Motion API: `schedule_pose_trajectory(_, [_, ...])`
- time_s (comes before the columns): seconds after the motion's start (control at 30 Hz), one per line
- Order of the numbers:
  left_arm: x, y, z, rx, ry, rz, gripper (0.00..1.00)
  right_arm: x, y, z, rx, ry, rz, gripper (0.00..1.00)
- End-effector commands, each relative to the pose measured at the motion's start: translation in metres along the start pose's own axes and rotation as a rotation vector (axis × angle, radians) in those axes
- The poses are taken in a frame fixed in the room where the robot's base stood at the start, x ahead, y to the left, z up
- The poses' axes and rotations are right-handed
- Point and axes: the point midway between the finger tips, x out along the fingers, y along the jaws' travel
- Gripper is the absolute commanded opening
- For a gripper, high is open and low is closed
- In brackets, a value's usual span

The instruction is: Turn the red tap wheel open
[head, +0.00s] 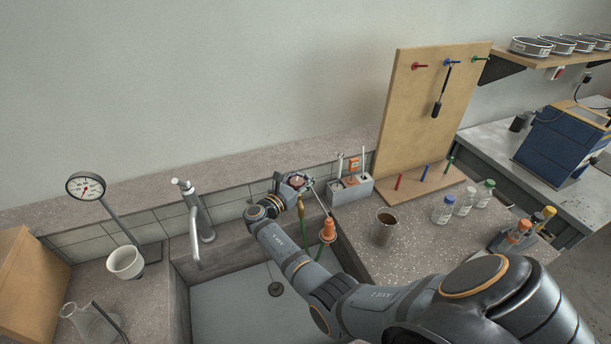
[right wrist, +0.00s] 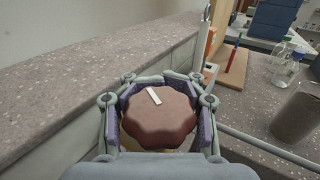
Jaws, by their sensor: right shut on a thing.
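The red tap wheel (right wrist: 158,118) has a scalloped edge and fills the middle of the right wrist view. A short white mark on its top lies near its far edge, slightly left of the middle. My right gripper (head: 297,184) is at the back edge of the sink, shut on the wheel, with its purple-padded fingers on the wheel's left and right sides. In the head view the wheel is mostly hidden by the gripper. My left gripper is not in view.
A grey sink basin (head: 225,308) lies below my right arm. A chrome faucet (head: 195,212) stands left of the gripper. A dial gauge (head: 86,187) is far left.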

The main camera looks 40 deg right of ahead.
Motion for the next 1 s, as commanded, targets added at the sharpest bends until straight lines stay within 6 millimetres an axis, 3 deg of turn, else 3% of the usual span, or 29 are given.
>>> schedule_pose_trajectory(0.13, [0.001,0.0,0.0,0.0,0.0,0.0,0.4,-0.003,0.0,-0.005,-0.005,0.008,0.001,0.0])
schedule_pose_trajectory(0.17, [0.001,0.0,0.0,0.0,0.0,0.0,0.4,-0.003,0.0,-0.005,-0.005,0.008,0.001,0.31])
schedule_pose_trajectory(0.33, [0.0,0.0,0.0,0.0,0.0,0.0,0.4,-0.002,0.0,-0.003,-0.004,0.005,0.0,0.54])
schedule_pose_trajectory(0.77, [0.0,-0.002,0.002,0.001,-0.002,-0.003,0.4,-0.003,0.0,-0.001,-0.002,0.003,-0.001,0.56])
schedule_pose_trajectory(1.0, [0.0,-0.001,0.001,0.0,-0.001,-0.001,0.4,-0.038,0.0,-0.002,-0.001,0.006,0.001,0.56])
